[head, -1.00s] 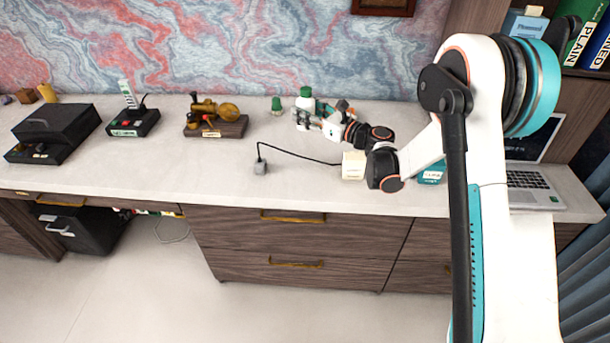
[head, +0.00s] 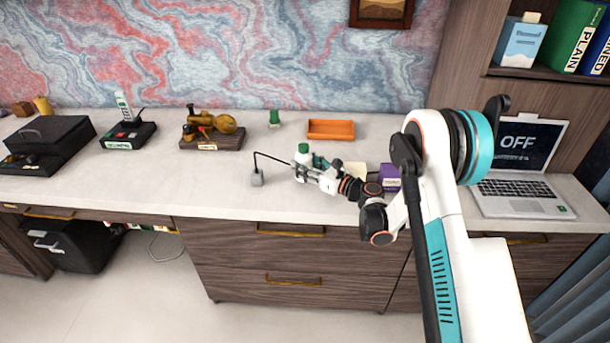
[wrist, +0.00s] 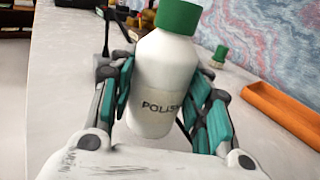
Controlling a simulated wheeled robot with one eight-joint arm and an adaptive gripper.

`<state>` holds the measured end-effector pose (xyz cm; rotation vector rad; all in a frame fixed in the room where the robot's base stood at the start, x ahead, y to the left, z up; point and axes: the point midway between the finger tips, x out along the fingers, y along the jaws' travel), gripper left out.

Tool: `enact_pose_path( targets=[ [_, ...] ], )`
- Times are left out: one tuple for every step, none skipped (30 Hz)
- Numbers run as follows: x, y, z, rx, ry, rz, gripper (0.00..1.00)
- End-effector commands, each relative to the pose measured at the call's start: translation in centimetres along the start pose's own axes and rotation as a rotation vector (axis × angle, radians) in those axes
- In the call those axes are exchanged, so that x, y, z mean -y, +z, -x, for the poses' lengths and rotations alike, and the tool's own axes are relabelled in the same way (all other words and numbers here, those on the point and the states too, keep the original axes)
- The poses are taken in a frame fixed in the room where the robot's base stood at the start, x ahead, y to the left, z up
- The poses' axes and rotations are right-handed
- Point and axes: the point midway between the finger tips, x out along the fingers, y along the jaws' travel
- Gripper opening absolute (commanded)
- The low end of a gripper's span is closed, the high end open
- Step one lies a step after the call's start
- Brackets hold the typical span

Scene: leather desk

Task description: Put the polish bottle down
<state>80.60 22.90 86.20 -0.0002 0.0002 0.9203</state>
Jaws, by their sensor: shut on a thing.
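The polish bottle (wrist: 160,80) is white with a green cap and the label "POLIS…" in the wrist view. It is between the teal finger pads of my gripper (wrist: 165,100), which is shut on it, and it tilts slightly. In the head view the bottle (head: 303,155) shows at the end of my gripper (head: 308,168), over the middle of the desk (head: 230,190). I cannot tell whether its base touches the desk; the bottom is partly hidden by the gripper in the wrist view.
An orange tray (head: 331,130) and a small green-capped item (head: 274,118) stand behind. A purple box (head: 389,176) and a laptop (head: 515,190) are right. The desk front left of the block is clear.

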Motion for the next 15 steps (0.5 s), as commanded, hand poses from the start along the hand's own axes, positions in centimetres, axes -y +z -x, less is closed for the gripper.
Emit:
enact_pose_path(
  targets=[
    [0.0, -1.0, 0.0, 0.000, 0.000, 0.000, 0.15],
    [0.0, -1.5, 0.0, 0.000, 0.000, 0.000, 0.15],
    [0.0, -2.2, 0.0, 0.000, 0.000, 0.000, 0.15],
    [0.0, -2.6, 0.0, 0.000, 0.000, 0.000, 0.15],
    [0.0, -3.0, 0.0, 0.000, 0.000, 0.000, 0.15],
    [0.0, -3.2, 0.0, 0.000, 0.000, 0.000, 0.15],
    [0.0, -3.3, 0.0, 0.000, 0.000, 0.000, 0.15],
    [0.0, -3.4, 0.0, 0.000, 0.000, 0.000, 0.15],
    [0.0, -3.3, 0.0, 0.000, 0.000, 0.000, 0.15],
    [0.0, -3.2, 0.0, 0.000, 0.000, 0.000, 0.15],
    [0.0, -3.2, 0.0, 0.000, 0.000, 0.000, 0.15],
    [0.0, -3.2, 0.0, 0.000, 0.000, 0.000, 0.15],
    [0.0, -3.2, 0.0, 0.000, 0.000, 0.000, 0.15],
    [0.0, -3.2, 0.0, 0.000, 0.000, 0.000, 0.15],
    [0.0, -3.3, 0.0, 0.000, 0.000, 0.000, 0.15]
  ],
)
